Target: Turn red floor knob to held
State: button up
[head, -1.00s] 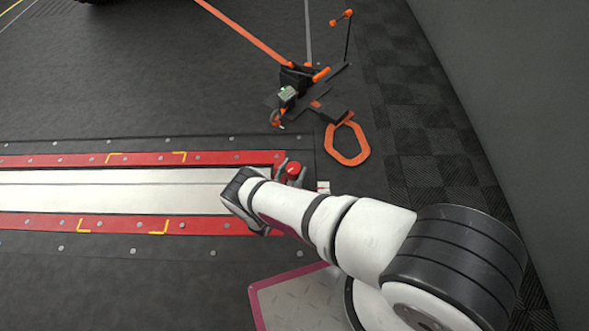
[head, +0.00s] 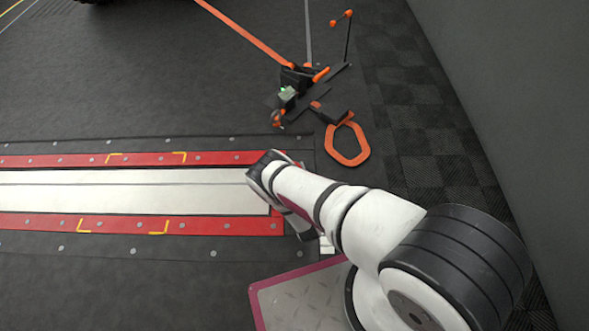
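The red floor knob does not show now. My arm covers the spot at the right end of the roller bed where it stood. My gripper (head: 297,220) points down at that end of the bed, mostly hidden behind my wrist. Only a dark part of it shows below the wrist. I cannot see its fingertips, whether they are open or shut, or whether they touch the knob.
The pale roller bed (head: 120,191) runs left between red rails (head: 60,160). An orange ring (head: 347,158) and a black-and-orange strap anchor (head: 297,82) lie on the floor beyond. A grey wall (head: 520,110) stands on the right.

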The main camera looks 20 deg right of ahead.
jog(key=n+y, duration=0.2)
jog(key=y, duration=0.1)
jog(key=n+g+y, duration=0.1)
jog(key=n+y, duration=0.1)
jog(key=y, duration=0.1)
jog(key=n+y, duration=0.2)
jog(key=y, duration=0.1)
jog(key=shift+d+g, duration=0.25)
jog(key=shift+g, duration=0.05)
jog(key=shift+a+f+n+g+y, duration=0.1)
jog(key=shift+n+g+y, duration=0.85)
jog(key=shift+y, duration=0.4)
jog(key=shift+a+n+g+y, duration=0.1)
jog(key=shift+n+g+y, duration=0.65)
jog(key=shift+n+y, duration=0.45)
jog(key=shift+y, duration=0.35)
jog(key=o, duration=1.2)
jog(key=v, duration=1.2)
jog(key=shift+w+r, duration=0.1)
jog(key=shift+r, duration=0.2)
